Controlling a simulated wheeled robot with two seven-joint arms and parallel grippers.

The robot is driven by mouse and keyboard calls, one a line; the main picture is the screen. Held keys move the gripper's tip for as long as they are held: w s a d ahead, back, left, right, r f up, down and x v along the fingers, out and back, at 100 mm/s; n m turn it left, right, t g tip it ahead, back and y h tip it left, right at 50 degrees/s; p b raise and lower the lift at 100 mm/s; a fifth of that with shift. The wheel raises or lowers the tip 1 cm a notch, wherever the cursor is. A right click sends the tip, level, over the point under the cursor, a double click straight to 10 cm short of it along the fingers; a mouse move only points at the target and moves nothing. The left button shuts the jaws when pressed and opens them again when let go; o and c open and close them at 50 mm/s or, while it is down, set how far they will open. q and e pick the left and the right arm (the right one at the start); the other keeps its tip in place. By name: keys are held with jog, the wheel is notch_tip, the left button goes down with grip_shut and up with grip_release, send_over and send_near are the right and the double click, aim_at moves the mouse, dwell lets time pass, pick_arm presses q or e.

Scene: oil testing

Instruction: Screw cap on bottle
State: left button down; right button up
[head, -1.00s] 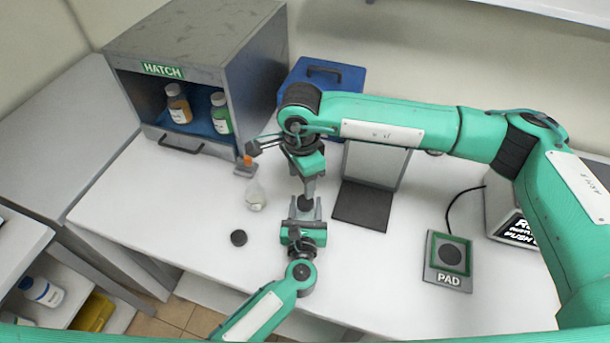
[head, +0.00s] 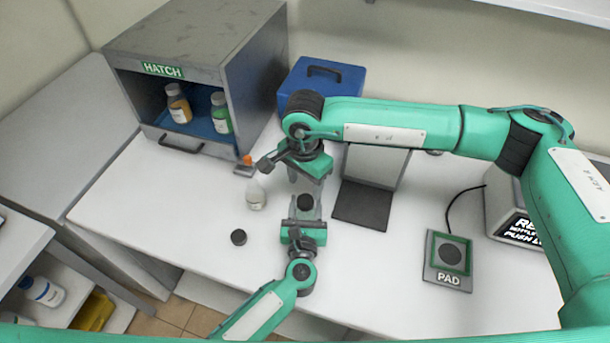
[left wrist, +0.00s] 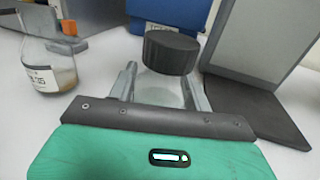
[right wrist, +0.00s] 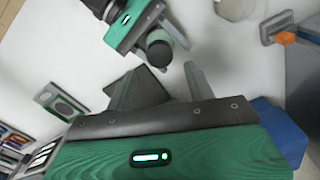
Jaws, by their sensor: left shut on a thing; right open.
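My left gripper (head: 305,212) is shut on a clear glass bottle (left wrist: 160,92), standing upright between its fingers in the left wrist view. A black ribbed cap (head: 305,202) sits on top of this bottle; it also shows in the left wrist view (left wrist: 171,52). How tightly it is seated cannot be told. My right gripper (right wrist: 160,70) is open and empty. Its fingers point toward the capped bottle, with the cap (right wrist: 159,48) beyond and between the fingertips in the right wrist view, apart from them.
A labelled flask (head: 255,196) stands left of the held bottle, and another black cap (head: 238,237) lies on the white table. The hatch cabinet (head: 200,60) holds two bottles. A blue case (head: 320,80) stands behind. A dark plate (head: 361,207) and pad (head: 449,260) are to the right.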

aim_at(305, 200)
jog(key=shift+f, duration=3.1)
jog(key=c, duration=1)
jog(key=shift+m, duration=0.4)
jog(key=o, duration=1.2)
jog(key=shift+c, duration=0.2)
jog(key=shift+r, duration=0.1)
notch_tip(305, 200, up, 12)
